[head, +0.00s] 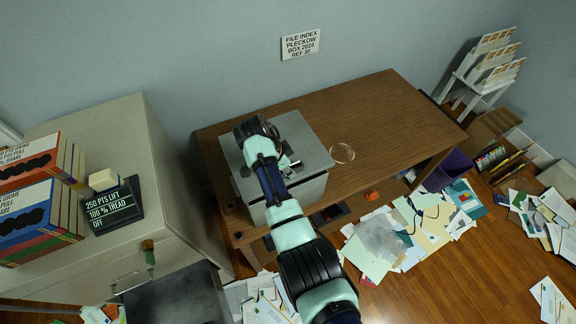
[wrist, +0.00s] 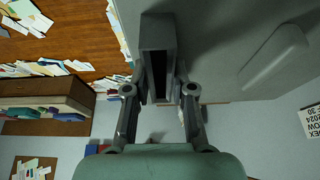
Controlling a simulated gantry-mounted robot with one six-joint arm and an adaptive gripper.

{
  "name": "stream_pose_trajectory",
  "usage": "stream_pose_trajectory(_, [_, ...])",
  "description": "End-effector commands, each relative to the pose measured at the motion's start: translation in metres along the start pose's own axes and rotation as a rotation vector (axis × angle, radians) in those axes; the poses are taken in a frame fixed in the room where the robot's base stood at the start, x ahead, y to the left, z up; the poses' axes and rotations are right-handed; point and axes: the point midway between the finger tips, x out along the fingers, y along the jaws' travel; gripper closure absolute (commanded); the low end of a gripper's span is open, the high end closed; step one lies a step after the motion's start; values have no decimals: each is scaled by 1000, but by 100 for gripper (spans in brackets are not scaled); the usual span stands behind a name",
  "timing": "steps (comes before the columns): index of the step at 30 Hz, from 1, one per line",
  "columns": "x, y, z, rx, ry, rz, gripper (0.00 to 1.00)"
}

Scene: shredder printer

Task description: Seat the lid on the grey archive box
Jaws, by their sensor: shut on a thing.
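The grey archive box (head: 256,212) stands on the left part of the brown wooden desk. Its flat grey lid (head: 306,138) is over the box top, and my arm hides the middle of it. My gripper (head: 288,162) is above the lid. In the wrist view, the gripper (wrist: 160,92) is shut on a dark grey upright handle (wrist: 157,50) on the lid, with one finger on each side. I cannot tell whether the lid sits flush all round.
A clear round glass piece (head: 342,153) lies on the desk (head: 385,120) right of the box. A beige cabinet (head: 105,125) with folders and a dark sign (head: 112,205) stands at left. Papers (head: 410,235) cover the floor in front. The desk's right side is clear.

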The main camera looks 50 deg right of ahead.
Motion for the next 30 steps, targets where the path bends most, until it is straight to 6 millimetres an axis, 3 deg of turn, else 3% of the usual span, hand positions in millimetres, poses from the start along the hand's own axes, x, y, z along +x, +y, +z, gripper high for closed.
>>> stream_pose_trajectory(3, [17, 0, 7, 0, 0, 0, 100])
stream_pose_trajectory(11, [40, 0, 17, 0, 0, 0, 100])
stream_pose_trajectory(30, [41, 0, 17, 1, 0, 0, 100])
